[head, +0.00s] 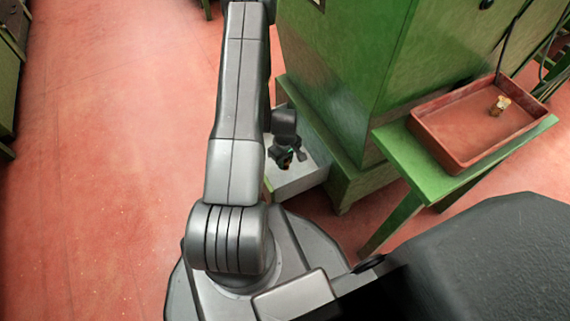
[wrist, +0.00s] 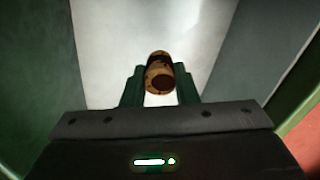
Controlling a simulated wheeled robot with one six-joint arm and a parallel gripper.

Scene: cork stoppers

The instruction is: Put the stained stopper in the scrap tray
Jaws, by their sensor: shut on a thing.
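A cork stopper (wrist: 158,66) with a dark brown stained band and a dark end shows in the wrist view. My gripper (wrist: 159,80) is shut on it, with one green finger on each side. In the head view my gripper (head: 288,158) is low beside the green cabinet, over a pale open drawer or box (head: 300,180); the stopper is barely visible there. A reddish-brown tray (head: 455,150) stands on a green table at the right, well apart from my gripper. One small cork stopper (head: 499,107) with a pale top lies in it.
The tall green cabinet (head: 345,60) stands between my gripper and the tray's table (head: 400,145). A dark cable (head: 508,45) hangs behind the tray. The red floor (head: 110,150) at the left is clear. The tray has free room around its stopper.

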